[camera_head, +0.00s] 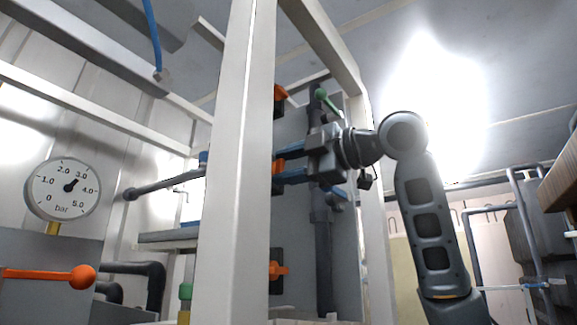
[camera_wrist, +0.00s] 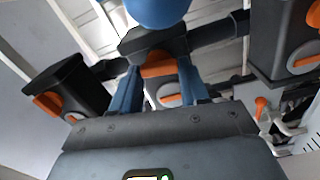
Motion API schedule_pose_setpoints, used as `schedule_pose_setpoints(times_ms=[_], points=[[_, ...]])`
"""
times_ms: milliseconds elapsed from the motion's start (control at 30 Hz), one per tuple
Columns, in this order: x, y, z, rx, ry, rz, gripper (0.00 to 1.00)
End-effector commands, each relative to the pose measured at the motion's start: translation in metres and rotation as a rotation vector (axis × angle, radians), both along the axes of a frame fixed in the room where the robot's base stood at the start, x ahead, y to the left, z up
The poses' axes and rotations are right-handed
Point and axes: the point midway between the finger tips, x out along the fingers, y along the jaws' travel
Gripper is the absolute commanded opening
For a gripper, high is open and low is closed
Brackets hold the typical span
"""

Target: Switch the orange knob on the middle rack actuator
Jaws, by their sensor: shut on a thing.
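The middle actuator shows in the wrist view as a dark housing (camera_wrist: 150,38) with an orange knob (camera_wrist: 158,70). In the head view this orange knob (camera_head: 279,167) is partly hidden by the white post and my fingers. My gripper (camera_head: 284,164) reaches in from the right, its blue fingers one above the other around the knob. In the wrist view my gripper (camera_wrist: 159,77) has a finger on each side of the knob and is shut on it. Other actuators with orange knobs sit above (camera_head: 280,98) and below (camera_head: 279,270) in the head view.
A white upright post (camera_head: 241,170) stands close in front of the rack's grey panel (camera_head: 345,250). A pressure gauge (camera_head: 62,189) and an orange-handled lever (camera_head: 50,274) are at the left. A blue rounded part (camera_wrist: 156,10) is near the middle actuator.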

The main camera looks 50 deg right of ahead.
Motion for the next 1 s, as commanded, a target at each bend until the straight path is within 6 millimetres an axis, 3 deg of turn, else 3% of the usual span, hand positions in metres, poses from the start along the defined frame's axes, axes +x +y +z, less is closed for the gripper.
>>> schedule_pose_setpoints(times_ms=[467,500,733,1000], points=[[0.0,0.0007,-0.0013,-0.016,0.002,0.001,0.14],[0.0,0.0007,-0.0013,-0.016,0.002,0.001,0.47],[0.0,0.0004,-0.0008,-0.014,0.001,0.0,0.69],[-0.0015,0.0001,-0.0006,-0.013,0.0,0.0,0.7]])
